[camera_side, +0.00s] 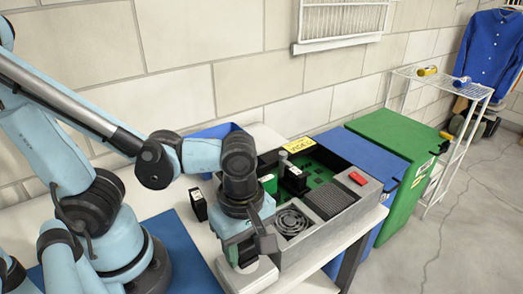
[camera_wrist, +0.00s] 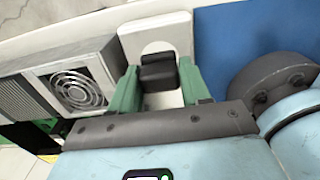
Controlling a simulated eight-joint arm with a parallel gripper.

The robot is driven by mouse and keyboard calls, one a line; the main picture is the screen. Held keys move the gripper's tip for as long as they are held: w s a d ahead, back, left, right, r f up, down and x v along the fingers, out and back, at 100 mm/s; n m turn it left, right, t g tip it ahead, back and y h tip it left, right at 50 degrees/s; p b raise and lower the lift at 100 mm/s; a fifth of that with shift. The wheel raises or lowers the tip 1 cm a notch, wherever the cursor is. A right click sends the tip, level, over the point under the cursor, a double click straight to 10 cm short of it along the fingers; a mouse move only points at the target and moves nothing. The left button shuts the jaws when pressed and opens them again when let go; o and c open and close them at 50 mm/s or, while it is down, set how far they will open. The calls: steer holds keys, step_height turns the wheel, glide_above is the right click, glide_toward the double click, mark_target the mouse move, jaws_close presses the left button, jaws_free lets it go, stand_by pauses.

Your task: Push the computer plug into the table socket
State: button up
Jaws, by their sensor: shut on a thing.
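My gripper (camera_side: 245,250) points down over the table's front part, right above a white socket block (camera_side: 262,277). In the wrist view my gripper (camera_wrist: 158,80) has its two green fingers on either side of a black plug (camera_wrist: 158,70) and is shut on it. The plug sits in front of the pale round recess of the white socket plate (camera_wrist: 155,32). Whether the plug is inside the recess or just above it cannot be told. In the side view the fingers hide most of the plug.
An open grey computer case (camera_side: 318,238) with a fan and green board stands close right of my gripper. A small black block (camera_side: 198,205) stands on the table behind it. A blue mat (camera_side: 182,262) lies to the left. Blue (camera_side: 368,160) and green (camera_side: 405,143) bins stand beyond the case.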

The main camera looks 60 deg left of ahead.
mark_target(246, 241)
steer(key=shift+f, duration=0.65)
stand_by(0.5)
steer(key=o, duration=1)
steer(key=shift+o, duration=0.2)
steer(key=shift+r, duration=0.15)
step_height(246, 241, up, 12)
stand_by(0.4)
steer(key=w+a+f+m+t, duration=0.3)
steer(key=w+a+m+t, duration=0.4)
steer(key=m, duration=1.1)
steer(key=w+a, duration=0.2)
steer(key=a, duration=0.2)
steer(key=shift+w+a, duration=0.2)
steer(key=shift+w, duration=0.15)
